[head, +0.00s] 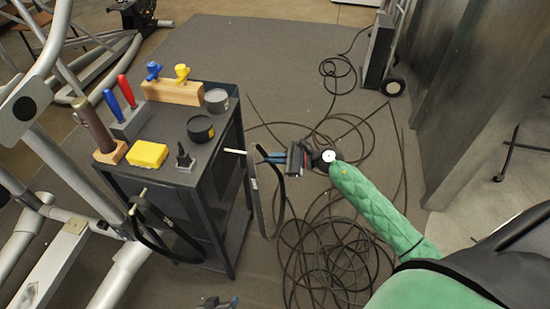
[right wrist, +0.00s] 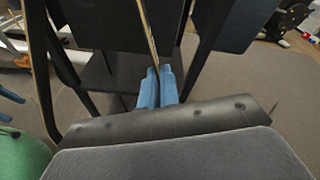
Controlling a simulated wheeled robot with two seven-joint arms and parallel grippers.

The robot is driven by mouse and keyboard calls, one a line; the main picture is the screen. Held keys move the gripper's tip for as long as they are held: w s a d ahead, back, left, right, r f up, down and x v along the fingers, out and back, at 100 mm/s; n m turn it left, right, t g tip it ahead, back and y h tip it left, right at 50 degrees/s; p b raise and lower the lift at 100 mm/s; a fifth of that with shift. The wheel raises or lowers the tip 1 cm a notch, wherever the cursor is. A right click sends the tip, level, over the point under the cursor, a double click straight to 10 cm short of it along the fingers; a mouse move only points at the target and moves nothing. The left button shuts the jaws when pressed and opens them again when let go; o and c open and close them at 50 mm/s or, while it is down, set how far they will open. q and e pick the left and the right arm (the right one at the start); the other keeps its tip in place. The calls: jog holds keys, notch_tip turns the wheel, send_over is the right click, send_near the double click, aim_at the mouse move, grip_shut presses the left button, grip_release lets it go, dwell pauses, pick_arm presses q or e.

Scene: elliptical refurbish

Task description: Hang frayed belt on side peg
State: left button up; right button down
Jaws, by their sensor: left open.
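A dark belt (head: 281,205) hangs as a long loop beside the right side of the cart. My right gripper (head: 264,158) is at the loop's top. In the right wrist view, its blue fingertips (right wrist: 160,88) are closed on a thin strip of the belt (right wrist: 152,38). A pale side peg (head: 235,151) sticks out from the cart's right edge, close to the belt's top. I cannot tell whether the loop is around it. A second dark belt (head: 160,243) hangs from a peg at the cart's front. My left gripper (head: 217,302) is open at the bottom edge, mostly cut off.
The dark cart (head: 222,135) carries a yellow block (head: 147,154), screwdrivers in a grey block (head: 130,122), a wooden block with knobs (head: 173,92) and round tins (head: 200,129). Coiled cable (head: 330,235) covers the floor to the right. Exercise machine frames stand at left.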

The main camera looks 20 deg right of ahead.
pick_arm(q)
jog(key=shift+r+p, duration=0.8)
jog(key=shift+r, duration=2.65)
notch_tip(320, 180, down, 9)
jog(key=b, duration=0.2)
jog(key=shift+r, duration=0.15)
pick_arm(e)
jog(key=shift+f+x, duration=0.2)
jog(key=shift+x, duration=1.1)
jog(key=shift+f+x, duration=0.25)
jog(key=shift+x, duration=1)
pick_arm(q)
jog(key=shift+f, duration=0.3)
jog(key=shift+r, duration=0.3)
pick_arm(e)
jog(key=c, duration=1.6)
grip_release()
jog(key=shift+o, duration=0.2)
pick_arm(q)
jog(key=shift+f, duration=0.15)
pick_arm(e)
jog(key=shift+s+d, duration=0.1)
